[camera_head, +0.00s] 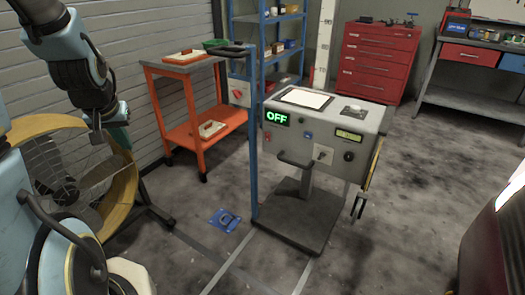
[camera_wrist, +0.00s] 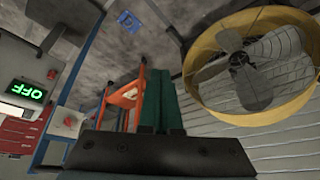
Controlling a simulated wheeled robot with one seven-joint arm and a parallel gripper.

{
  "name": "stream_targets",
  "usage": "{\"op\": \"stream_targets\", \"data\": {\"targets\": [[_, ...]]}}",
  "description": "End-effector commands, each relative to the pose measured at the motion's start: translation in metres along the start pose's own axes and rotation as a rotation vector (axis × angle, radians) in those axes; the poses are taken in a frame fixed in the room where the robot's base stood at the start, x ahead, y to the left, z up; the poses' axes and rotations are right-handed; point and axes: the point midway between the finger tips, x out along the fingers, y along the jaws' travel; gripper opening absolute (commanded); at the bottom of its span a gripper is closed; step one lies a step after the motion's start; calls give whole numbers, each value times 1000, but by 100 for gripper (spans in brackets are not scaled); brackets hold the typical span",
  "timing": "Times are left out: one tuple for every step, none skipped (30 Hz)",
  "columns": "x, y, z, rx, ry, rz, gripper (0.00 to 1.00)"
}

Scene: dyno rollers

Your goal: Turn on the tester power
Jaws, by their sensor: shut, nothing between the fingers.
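The tester is a grey console (camera_head: 322,128) on a pedestal, with a lit green "OFF" display (camera_head: 277,118) at its upper left. The display also shows tilted in the wrist view (camera_wrist: 27,92). A grey box with a red knob (camera_head: 239,93) is mounted on the blue post left of the console. This knob also appears in the wrist view (camera_wrist: 70,121). A silver switch plate (camera_head: 322,154) sits on the console front. My gripper (camera_head: 121,139) is at the upper left, well apart from the console. Its green fingers (camera_wrist: 161,101) are shut and empty.
A yellow-rimmed fan (camera_head: 75,175) stands close below my gripper. An orange cart (camera_head: 190,103) stands between it and the console. A black handle (camera_head: 296,159) juts from the console front. A blue floor plate (camera_head: 225,220) lies ahead. A red vehicle (camera_head: 497,240) is at the right.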

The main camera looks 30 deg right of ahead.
Motion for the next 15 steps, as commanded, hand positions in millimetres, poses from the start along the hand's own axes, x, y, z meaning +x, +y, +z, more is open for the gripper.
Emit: {"op": "stream_targets", "data": {"targets": [[48,12,-6,43,64,16,0],[63,19,-16,67,105,26,0],[83,30,-28,98,162,42,0],[97,38,-36,121,204,55,0],[111,47,-44,141,247,69,0],[129,60,-54,170,303,91,0],[142,70,-62,189,345,108,0],[155,81,-68,208,386,127,0],[171,96,-77,232,443,155,0],[182,108,-82,250,484,177,0],[193,120,-87,266,527,200,0],[208,136,-92,286,582,233,0],[219,149,-95,300,622,259,0],[228,162,-98,313,664,286,0],[241,178,-101,329,718,323,0]]}}
